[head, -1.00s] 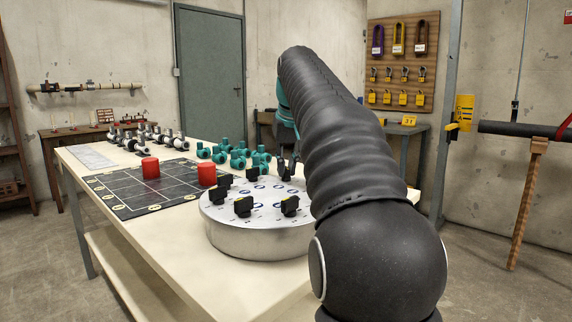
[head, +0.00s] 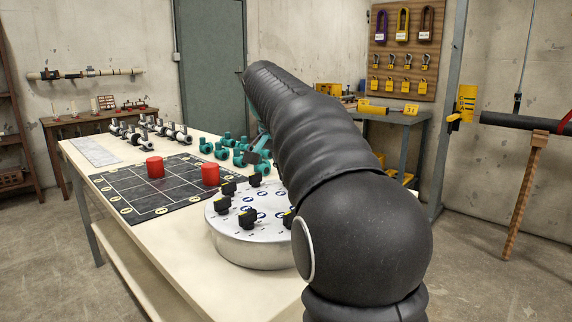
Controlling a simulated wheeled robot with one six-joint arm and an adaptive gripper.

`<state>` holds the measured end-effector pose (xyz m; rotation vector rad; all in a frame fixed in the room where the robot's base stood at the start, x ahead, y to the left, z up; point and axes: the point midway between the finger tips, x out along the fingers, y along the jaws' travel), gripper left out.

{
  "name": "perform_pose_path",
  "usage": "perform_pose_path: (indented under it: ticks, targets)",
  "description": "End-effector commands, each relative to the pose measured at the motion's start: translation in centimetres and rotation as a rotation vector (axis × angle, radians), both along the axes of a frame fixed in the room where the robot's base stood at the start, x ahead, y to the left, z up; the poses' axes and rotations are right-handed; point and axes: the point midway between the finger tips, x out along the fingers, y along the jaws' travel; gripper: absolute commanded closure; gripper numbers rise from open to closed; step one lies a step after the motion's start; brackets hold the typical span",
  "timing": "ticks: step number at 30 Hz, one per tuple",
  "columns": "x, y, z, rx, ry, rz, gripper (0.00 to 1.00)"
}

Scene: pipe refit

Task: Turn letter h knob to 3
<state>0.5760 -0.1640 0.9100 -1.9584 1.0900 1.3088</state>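A round silver drum (head: 250,252) stands on the pale table, with several black knobs on its top. A front knob (head: 248,218), a left knob (head: 222,204) and back knobs (head: 229,187) show, and another knob (head: 289,218) is partly covered by my arm. The letters and numbers by the knobs are too small to read, so I cannot tell which is h. My arm reaches over the right side of the drum. My gripper is hidden behind the arm, so its fingers and any contact with a knob do not show.
A dark grid mat (head: 140,203) with two red cylinders (head: 155,167) lies left of the drum. Teal pipe fittings (head: 222,151) and grey-and-white fittings (head: 150,134) stand behind. A bench (head: 405,120) and a padlock board (head: 402,50) are at the back right.

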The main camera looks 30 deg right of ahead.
Motion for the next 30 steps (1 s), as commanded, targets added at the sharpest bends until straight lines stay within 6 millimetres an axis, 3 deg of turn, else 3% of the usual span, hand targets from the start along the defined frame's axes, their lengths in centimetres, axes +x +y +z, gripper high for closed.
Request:
perform_pose_path:
  ticks: [12,29,30]
  targets:
    - [-0.01,0.03,-0.09,0.001,0.004,-0.196,1.0]
    - [-0.02,-0.02,-0.09,0.0,0.004,-0.227,1.0]
    - [-0.04,-0.02,-0.09,0.0,0.004,-0.227,0.8]
